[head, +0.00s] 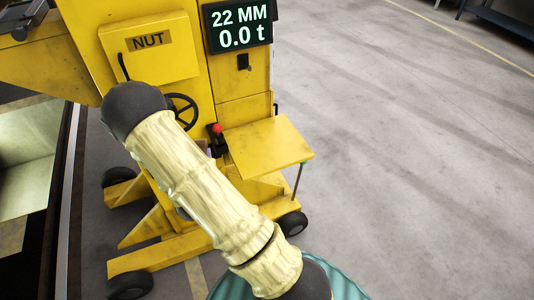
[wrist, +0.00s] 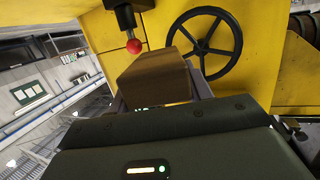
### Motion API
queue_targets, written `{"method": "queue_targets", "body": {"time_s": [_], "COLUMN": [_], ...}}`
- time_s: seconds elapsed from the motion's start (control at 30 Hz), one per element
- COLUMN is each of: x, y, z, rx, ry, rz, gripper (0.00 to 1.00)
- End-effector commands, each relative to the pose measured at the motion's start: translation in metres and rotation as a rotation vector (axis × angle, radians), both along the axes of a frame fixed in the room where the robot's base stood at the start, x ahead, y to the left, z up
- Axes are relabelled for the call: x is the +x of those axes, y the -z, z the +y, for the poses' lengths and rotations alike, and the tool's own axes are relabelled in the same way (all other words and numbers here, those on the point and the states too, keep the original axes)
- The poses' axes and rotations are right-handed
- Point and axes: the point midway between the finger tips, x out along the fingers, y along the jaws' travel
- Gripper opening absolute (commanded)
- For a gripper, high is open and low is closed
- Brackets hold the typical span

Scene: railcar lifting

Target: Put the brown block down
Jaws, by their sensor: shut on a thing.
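The brown block (wrist: 155,82) is held between the fingers of my gripper (wrist: 157,88) in the wrist view. The gripper is shut on it, and its dark body covers the lower part of that view. Behind the block are the yellow machine (wrist: 260,45) and its black handwheel (wrist: 205,45). A lever with a red knob (wrist: 134,46) hangs into view just above the block's left side. In the head view I cannot make out the block or the gripper; my pale-sleeved arm crosses in front of the machine.
The yellow machine (head: 180,70) on wheels has a box marked NUT, a display (head: 237,25) reading 22 MM and 0.0 t, and a red knob (head: 217,128). A flat yellow shelf (head: 268,145) juts out to the right and looks empty. Grey floor (head: 420,170) lies open at right.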

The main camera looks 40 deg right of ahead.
Motion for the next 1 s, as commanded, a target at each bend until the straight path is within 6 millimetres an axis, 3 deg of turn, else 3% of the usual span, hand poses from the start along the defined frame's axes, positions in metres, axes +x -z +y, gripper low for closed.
{"method": "queue_targets", "body": {"time_s": [0.03, 0.7, 1.0], "x": [-0.001, -0.033, -0.046], "y": [0.018, 0.107, 0.127], "z": [-0.005, -0.063, -0.074], "rx": [0.0, 0.001, 0.001], "ry": [0.026, 0.405, 0.506], "rz": [-0.004, -0.004, -0.002], "gripper": [0.24, 0.24, 0.24]}}
